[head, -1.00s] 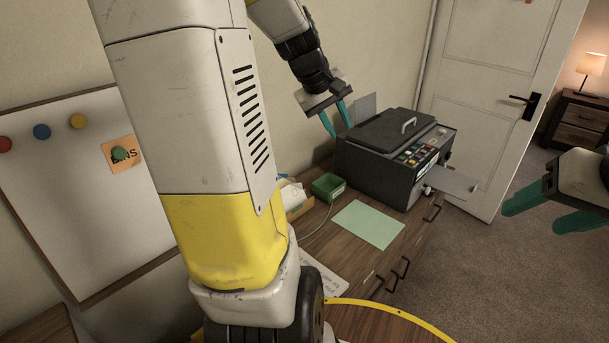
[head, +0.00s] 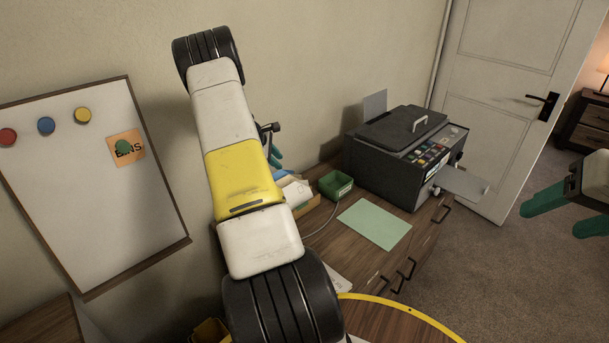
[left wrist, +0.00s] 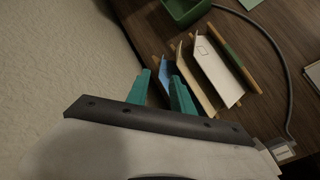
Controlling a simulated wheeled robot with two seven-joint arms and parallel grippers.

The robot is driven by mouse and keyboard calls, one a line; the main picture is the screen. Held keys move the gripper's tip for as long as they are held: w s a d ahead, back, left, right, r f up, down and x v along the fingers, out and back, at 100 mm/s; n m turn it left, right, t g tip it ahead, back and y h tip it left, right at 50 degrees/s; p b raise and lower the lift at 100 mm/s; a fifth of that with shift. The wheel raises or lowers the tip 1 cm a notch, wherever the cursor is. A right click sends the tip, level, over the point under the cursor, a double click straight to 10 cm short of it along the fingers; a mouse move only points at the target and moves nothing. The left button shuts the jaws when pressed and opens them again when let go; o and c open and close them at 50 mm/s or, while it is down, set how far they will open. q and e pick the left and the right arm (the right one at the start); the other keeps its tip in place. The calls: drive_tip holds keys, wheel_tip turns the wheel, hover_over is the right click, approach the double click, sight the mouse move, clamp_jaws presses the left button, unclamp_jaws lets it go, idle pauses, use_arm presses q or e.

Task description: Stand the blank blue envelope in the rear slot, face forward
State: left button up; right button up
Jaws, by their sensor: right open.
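A blue envelope (left wrist: 165,74) stands in a wooden slotted holder (left wrist: 247,76) in the left wrist view. Only a narrow part of it shows, and any marking on its face is hidden. My left gripper (left wrist: 160,74) is open, its teal fingers apart at the near end of the blue envelope; I cannot tell whether they touch it. In the head view the left gripper (head: 275,156) is mostly behind my arm, just above the holder (head: 309,203). My right gripper (head: 565,212) is open and empty at the right edge, away from the desk.
White and cream envelopes (left wrist: 214,68) stand beside the blue one. A green tray (head: 336,184) sits just beyond the holder, with a grey cable (head: 325,221) close by. A green sheet (head: 375,223) and a dark printer (head: 402,150) lie further right. The wall is close on the left.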

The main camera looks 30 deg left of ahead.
use_arm(q)
drive_tip(key=x, duration=0.6)
drive_tip(key=shift+w+d+f, duration=0.1)
drive_tip(key=shift+d+f, duration=0.15)
clamp_jaws()
